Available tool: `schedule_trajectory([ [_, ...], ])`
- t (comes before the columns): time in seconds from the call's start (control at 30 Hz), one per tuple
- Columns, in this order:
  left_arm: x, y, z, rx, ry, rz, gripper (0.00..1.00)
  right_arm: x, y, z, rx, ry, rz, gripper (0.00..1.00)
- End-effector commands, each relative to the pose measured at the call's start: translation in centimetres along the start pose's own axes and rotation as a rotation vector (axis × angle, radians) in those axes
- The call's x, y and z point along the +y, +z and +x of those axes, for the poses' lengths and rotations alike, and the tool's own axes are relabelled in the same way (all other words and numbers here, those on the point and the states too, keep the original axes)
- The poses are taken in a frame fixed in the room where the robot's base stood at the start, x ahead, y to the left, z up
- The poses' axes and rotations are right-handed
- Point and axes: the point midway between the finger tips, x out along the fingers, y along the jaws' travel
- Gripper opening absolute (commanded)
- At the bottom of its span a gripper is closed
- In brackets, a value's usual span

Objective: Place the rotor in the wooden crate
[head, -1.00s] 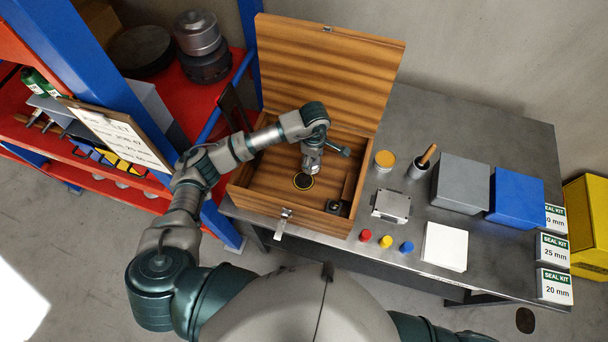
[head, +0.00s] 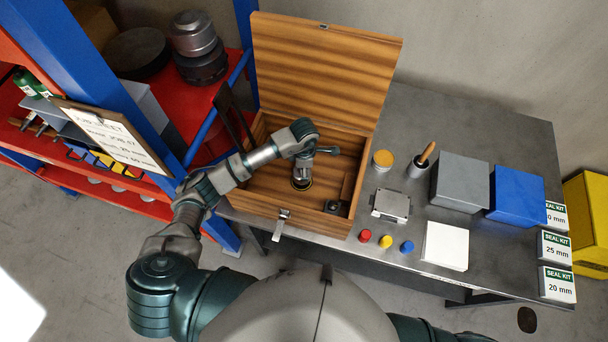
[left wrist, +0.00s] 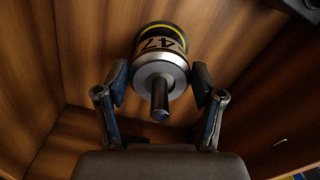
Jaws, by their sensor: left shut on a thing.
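The open wooden crate (head: 272,211) stands at the left end of the grey bench, its lid raised at the back. My left gripper (head: 302,175) reaches down inside it. In the left wrist view, the rotor (left wrist: 161,72) is a silver cylinder with a shaft towards the camera, a label reading 47, and a yellow-striped dark far end. The fingers of the left gripper (left wrist: 160,85) are closed on its sides. In the head view the gripper mostly hides the rotor; a dark, yellow-edged ring shows below it. I cannot tell whether the rotor touches the crate floor. My right gripper is out of view.
A small dark part (head: 333,207) lies in the crate's right compartment. Right of the crate are a metal case (head: 390,205), colored caps, a grey box (head: 460,182) and a blue box (head: 517,195). A red shelf unit (head: 160,100) with blue posts stands at the left.

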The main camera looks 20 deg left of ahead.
Motion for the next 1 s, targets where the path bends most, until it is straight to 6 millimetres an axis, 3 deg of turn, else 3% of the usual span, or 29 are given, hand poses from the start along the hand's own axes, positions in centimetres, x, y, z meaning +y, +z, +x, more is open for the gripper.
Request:
schedule_trajectory([
  [0.03,0.0,0.1,1.3,-0.002,-0.001,0.000,0.00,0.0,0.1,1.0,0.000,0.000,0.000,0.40],
  [0.17,0.0,0.0,2.9,-0.002,0.000,0.000,0.00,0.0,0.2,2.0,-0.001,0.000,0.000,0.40],
  [0.5,0.1,0.0,2.9,-0.002,0.002,0.001,0.00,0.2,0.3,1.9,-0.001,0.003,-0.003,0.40],
  [0.53,0.0,0.0,3.1,0.001,-0.001,0.001,0.70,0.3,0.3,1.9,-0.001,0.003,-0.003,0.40],
  [0.6,0.0,0.0,3.1,0.001,-0.001,0.001,0.88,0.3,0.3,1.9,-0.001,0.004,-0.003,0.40],
  [0.63,0.0,0.0,3.1,0.001,-0.001,0.001,0.93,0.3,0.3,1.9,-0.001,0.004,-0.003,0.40],
  [1.0,0.1,0.0,2.8,0.000,-0.002,0.001,0.93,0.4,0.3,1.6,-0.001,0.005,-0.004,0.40],
])
